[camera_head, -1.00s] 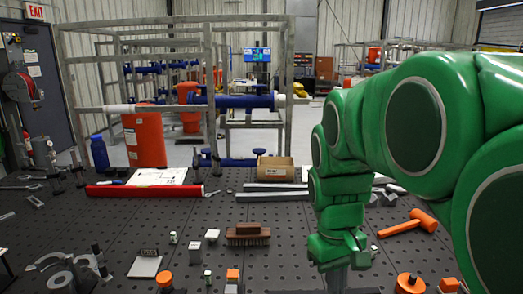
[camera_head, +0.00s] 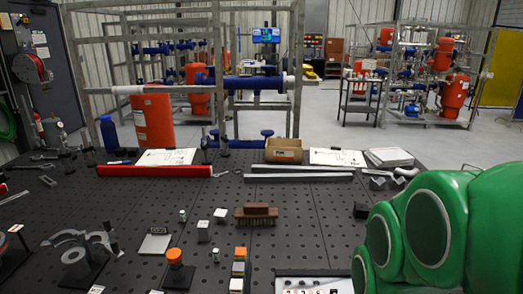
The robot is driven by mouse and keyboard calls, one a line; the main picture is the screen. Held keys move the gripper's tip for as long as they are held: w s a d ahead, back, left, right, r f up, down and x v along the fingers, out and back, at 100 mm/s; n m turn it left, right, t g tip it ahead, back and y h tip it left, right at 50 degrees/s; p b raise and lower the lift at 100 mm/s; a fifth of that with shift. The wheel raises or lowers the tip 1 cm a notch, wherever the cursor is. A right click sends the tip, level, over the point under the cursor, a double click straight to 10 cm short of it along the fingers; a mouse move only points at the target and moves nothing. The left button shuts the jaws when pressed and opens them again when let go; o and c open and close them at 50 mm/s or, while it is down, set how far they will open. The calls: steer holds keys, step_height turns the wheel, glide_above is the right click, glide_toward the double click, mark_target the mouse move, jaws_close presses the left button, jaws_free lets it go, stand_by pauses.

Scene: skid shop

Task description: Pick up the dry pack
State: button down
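I cannot tell for sure which thing is the dry pack. Several small pale items stand on the dark perforated table (camera_head: 310,215): a small pale block (camera_head: 203,231), a low white block (camera_head: 220,214), a small green-topped item (camera_head: 182,215) and another like it (camera_head: 215,256). Any label on them is too small to read. My green arm fills the lower right corner of the head view. My gripper is out of the picture.
A brown brush (camera_head: 255,213) lies mid-table. An orange-topped round piece (camera_head: 175,257) and orange and white blocks (camera_head: 239,262) stand nearer. The table's middle right is bare.

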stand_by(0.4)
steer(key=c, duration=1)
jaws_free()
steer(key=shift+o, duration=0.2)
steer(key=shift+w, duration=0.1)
